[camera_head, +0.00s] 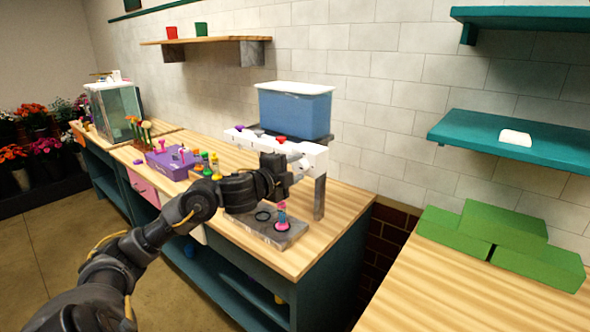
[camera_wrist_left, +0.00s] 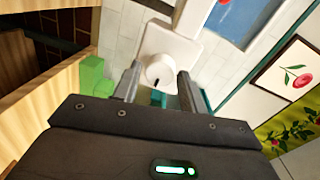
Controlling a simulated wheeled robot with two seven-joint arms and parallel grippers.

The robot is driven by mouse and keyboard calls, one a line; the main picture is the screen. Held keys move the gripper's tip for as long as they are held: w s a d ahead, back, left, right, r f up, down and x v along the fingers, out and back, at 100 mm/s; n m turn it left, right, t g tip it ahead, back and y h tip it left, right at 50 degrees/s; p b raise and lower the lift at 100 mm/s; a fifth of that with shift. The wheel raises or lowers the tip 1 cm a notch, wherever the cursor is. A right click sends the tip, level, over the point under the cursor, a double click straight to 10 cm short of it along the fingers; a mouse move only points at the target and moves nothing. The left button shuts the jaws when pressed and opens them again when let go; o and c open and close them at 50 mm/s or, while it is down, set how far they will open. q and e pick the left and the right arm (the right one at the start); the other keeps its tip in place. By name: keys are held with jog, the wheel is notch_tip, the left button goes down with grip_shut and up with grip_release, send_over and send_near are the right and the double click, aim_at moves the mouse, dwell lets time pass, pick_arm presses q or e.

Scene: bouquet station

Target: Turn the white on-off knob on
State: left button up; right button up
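The white on-off knob (camera_wrist_left: 159,73) sits on a white housing (camera_wrist_left: 172,45) in the left wrist view, with a thin dark mark on its face. My left gripper (camera_wrist_left: 158,68) is open, with one finger on each side of the knob. I cannot tell whether the fingers touch it. In the head view my left gripper (camera_head: 288,174) is at the right end of the white beam (camera_head: 313,156) below the blue tank (camera_head: 295,110). The knob is not clear there, hidden by the gripper or too small. My right gripper is not in view.
A grey base plate (camera_head: 256,229) with a dark ring and a small pink item stands under the beam. A purple box (camera_head: 170,164) and several small bottles are to the left. Green blocks (camera_head: 505,227) lie on the right table. A teal shelf (camera_head: 540,150) hangs above it.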

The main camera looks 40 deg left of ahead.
pick_arm(q)
jog(key=shift+o, duration=1)
jog(key=shift+s, duration=0.1)
jog(key=s+b, duration=0.2)
jog(key=s, duration=0.8)
jog(key=shift+s+d+r, duration=0.15)
jog(key=shift+s+r, duration=0.15)
jog(key=shift+r, duration=0.05)
